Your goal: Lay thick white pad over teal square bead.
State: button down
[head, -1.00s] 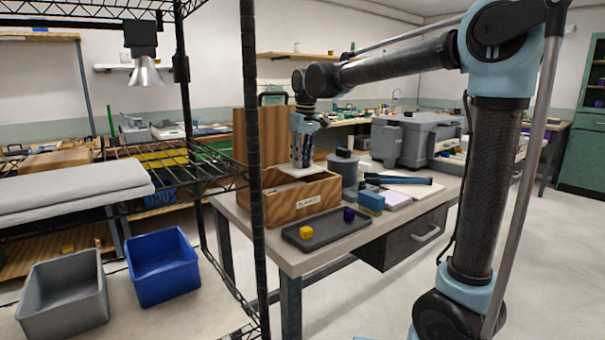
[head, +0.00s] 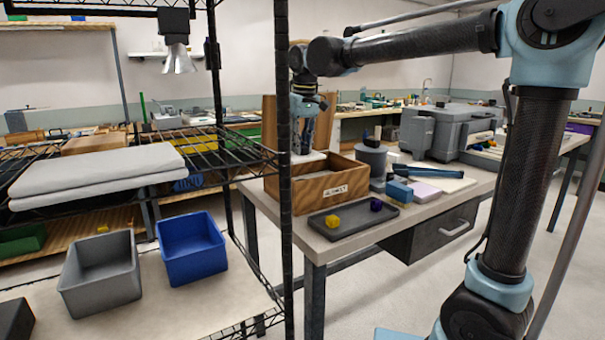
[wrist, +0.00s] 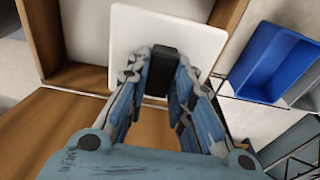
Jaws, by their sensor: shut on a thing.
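My gripper (wrist: 160,75) is shut on the dark knob (wrist: 161,70) of a white square pad (wrist: 190,35) in the wrist view. In the head view the gripper (head: 301,145) holds the pad (head: 309,156) level at the left rear of an open wooden box (head: 330,187). In the wrist view the pad overlaps the box opening and its right wall. The pale inside of the box (wrist: 88,75) shows left of the pad. I cannot make out a teal square bead in either view; the box front and the pad hide part of the inside.
A dark tray (head: 350,228) with a yellow cube (head: 332,221) and a purple cube (head: 376,204) lies before the box. A grey cylinder (head: 371,168) and blue block (head: 398,191) stand to its right. The wooden lid (head: 268,130) stands upright behind. A black rack post (head: 284,190) is in front.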

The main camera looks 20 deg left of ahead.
aim_at(303, 147)
jog(key=shift+f, duration=3.7)
jog(key=c, duration=1.4)
grip_release()
jog(key=shift+f, duration=0.1)
jog(key=r, duration=0.8)
jog(key=d+r, duration=0.1)
jog(key=r, duration=0.3)
jog(key=shift+s+d+r, duration=0.1)
jog(key=shift+s, duration=0.3)
